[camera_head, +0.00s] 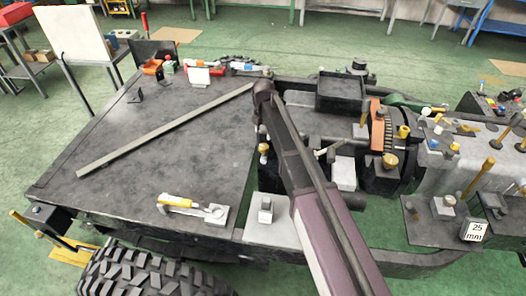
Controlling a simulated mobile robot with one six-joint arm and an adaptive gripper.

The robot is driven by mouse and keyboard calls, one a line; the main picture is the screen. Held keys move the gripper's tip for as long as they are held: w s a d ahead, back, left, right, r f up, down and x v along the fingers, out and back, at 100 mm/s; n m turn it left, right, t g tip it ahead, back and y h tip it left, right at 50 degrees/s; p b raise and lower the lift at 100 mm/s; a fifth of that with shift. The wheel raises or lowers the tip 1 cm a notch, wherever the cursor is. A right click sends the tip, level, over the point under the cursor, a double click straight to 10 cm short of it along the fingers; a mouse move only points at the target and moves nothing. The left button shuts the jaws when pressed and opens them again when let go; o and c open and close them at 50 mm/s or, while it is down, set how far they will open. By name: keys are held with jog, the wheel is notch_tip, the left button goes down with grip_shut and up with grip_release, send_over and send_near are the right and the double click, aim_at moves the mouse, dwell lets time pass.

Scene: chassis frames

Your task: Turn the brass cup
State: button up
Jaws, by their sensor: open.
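A round brass-coloured piece (390,160), which may be the brass cup, sits at the front of the dark round housing (378,183) right of centre. A smaller brass-topped piece (264,148) stands just left of my arm. I cannot tell for certain which one is the cup. My arm rises from the bottom edge to the upper middle and hides part of the chassis behind it. I cannot make out my gripper's fingers, and nothing of my arm visibly touches either brass piece.
A dark plate (150,165) with a long grey bar (165,130) across it fills the left. A yellow-handled tool (180,203) lies near its front edge. A dark open tray (340,92) stands behind the housing.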

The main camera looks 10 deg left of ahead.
aim_at(263, 146)
jog(key=shift+f+b, duration=3.8)
jog(key=shift+f, duration=0.25)
jog(key=c, duration=0.9)
